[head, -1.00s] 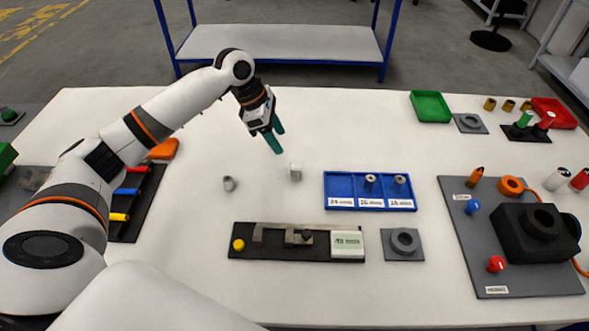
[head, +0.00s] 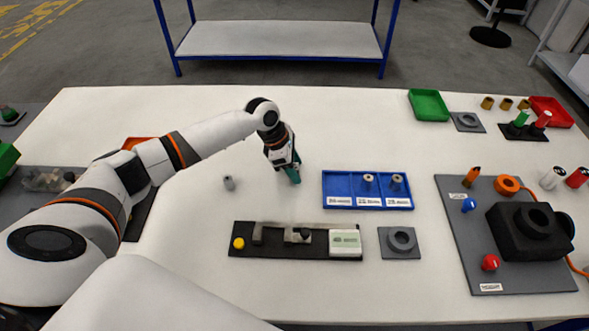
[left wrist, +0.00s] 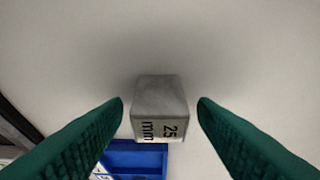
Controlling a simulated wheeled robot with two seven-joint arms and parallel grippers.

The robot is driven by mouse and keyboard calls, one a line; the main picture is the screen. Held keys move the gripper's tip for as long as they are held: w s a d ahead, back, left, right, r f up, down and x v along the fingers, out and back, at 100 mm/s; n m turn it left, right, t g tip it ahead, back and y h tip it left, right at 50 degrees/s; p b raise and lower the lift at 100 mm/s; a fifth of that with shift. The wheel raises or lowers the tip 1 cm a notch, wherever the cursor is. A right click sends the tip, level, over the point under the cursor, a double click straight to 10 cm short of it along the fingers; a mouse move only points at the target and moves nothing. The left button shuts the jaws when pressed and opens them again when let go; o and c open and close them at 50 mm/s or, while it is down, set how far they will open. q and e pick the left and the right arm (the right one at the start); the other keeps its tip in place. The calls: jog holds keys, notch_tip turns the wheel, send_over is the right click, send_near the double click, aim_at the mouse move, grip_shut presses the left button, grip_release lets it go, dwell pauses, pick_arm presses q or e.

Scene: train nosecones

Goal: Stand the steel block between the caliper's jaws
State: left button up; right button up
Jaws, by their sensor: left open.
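The steel block (left wrist: 160,97), a grey block marked "25 mm", stands on the white table in the left wrist view. My left gripper (left wrist: 160,108) is open, with its green fingers on either side of the block and gaps to both. In the head view my left gripper (head: 294,178) points down at the table and hides the block. The caliper (head: 275,233) lies on a black base in front, with grey jaws at left and middle and a white display (head: 345,242) at right. The space between its jaws looks empty. My right gripper is not in view.
A blue tray (head: 340,203) with labelled compartments and two small cylinders lies right of my gripper. A small grey cylinder (head: 229,183) stands to the left. A grey ring plate (head: 400,241) sits right of the caliper. A yellow knob (head: 239,243) is at the caliper's left end.

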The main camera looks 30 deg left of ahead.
pick_arm(q)
jog(key=shift+c, duration=0.4)
grip_shut()
